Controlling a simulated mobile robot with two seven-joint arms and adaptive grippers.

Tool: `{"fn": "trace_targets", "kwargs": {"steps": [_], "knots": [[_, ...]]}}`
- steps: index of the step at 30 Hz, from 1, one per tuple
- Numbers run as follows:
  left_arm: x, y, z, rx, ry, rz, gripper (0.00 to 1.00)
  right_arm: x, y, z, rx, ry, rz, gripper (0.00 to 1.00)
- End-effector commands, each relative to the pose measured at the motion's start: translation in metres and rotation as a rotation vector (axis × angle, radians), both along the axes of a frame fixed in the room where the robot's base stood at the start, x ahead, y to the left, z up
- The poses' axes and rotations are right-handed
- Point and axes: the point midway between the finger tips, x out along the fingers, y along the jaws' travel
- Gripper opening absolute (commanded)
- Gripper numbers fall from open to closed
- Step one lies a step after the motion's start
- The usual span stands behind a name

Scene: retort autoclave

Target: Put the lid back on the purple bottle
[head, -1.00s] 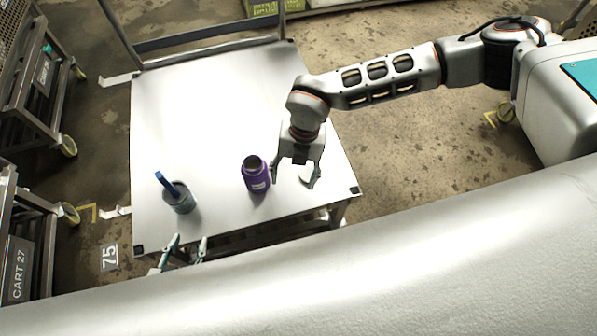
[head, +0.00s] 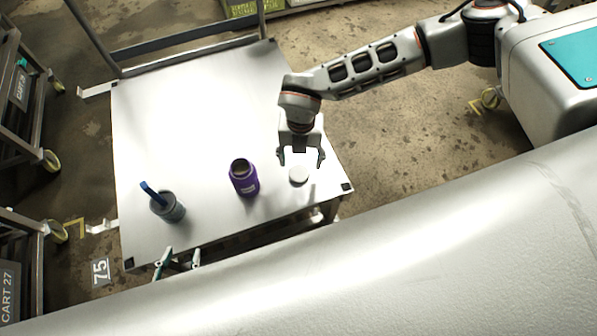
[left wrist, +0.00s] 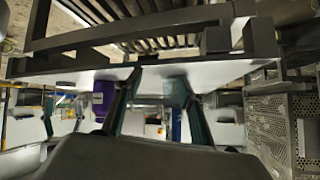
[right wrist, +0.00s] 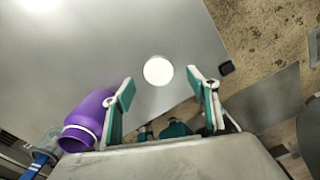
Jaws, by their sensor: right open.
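The purple bottle (head: 243,180) stands upright on the white cart top, its dark mouth uncovered. It also shows in the right wrist view (right wrist: 88,116) and the left wrist view (left wrist: 103,99). The round white lid (head: 299,176) lies on the cart top to the right of the bottle. My right gripper (head: 301,161) is open and empty, pointing down by the lid; in the right wrist view the lid (right wrist: 158,71) appears between the spread fingertips, apart from them. My left gripper (head: 180,259) is open and empty at the cart's near edge.
A grey cup (head: 168,208) with a blue-handled tool (head: 152,191) stands left of the bottle. The cart top (head: 190,110) is clear behind these things. A metal push bar (head: 190,42) rises at its far side. Other carts stand at the left.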

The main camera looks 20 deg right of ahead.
Motion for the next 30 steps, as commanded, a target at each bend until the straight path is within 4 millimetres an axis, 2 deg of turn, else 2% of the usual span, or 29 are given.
{"fn": "trace_targets", "kwargs": {"steps": [8,15,18,24,29,30], "knots": [[0.001,0.001,0.0,0.001,-0.004,0.0,0.4,-0.001,0.001,-0.004,0.001,0.001,0.001,0.59],[-0.006,0.002,-0.016,0.006,0.02,-0.001,0.4,-0.007,0.007,-0.038,0.001,0.006,0.003,0.59],[-0.004,0.001,-0.015,0.006,0.014,-0.003,0.4,-0.006,0.006,-0.05,0.001,0.004,0.0,0.59],[0.008,-0.002,0.001,0.0,-0.02,-0.007,0.4,-0.004,0.007,-0.05,0.002,-0.003,0.0,0.59],[0.009,-0.002,0.0,0.001,-0.021,-0.008,0.4,-0.004,0.006,-0.05,0.002,-0.003,0.0,0.59],[0.009,-0.002,0.0,0.001,-0.02,-0.008,0.4,-0.004,0.006,-0.05,0.001,-0.003,0.0,0.56]]}}
